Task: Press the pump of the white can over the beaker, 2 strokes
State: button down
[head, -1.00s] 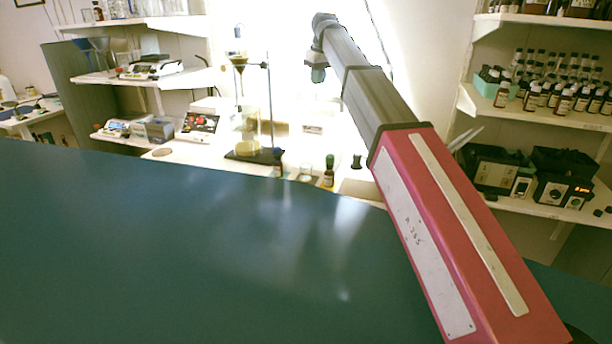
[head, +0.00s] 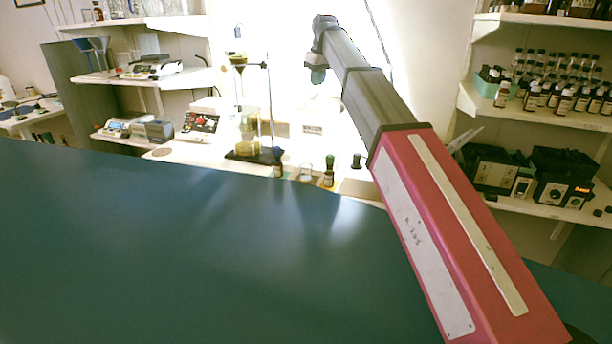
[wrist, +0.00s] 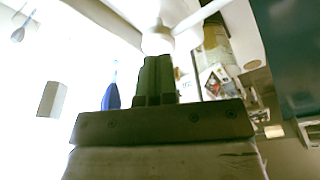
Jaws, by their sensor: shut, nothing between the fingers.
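My gripper (head: 318,74) hangs fingers-down at the top middle of the head view, in front of a very bright wall. In the wrist view my gripper (wrist: 156,62) has its two dark green fingers together with nothing between them. A white rounded pump head (wrist: 157,40) with a pale spout reaching up and right lies just beyond the fingertips. I cannot tell whether they touch. The can's body is washed out or hidden in both views. A small clear glass beaker (head: 306,172) seems to stand on the back bench in the head view, below my gripper.
A stand with a glass funnel (head: 238,62) and a dark base is left of the beaker. A green-capped bottle (head: 329,172) stands beside the beaker. A blue bottle (wrist: 111,92) shows in the wrist view. The wide blue surface (head: 150,240) in front is clear.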

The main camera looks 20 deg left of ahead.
jog(key=shift+f, duration=1.4)
jog(key=shift+r, duration=1.8)
notch_tip(320, 180, up, 6)
jog(key=shift+f, duration=0.1)
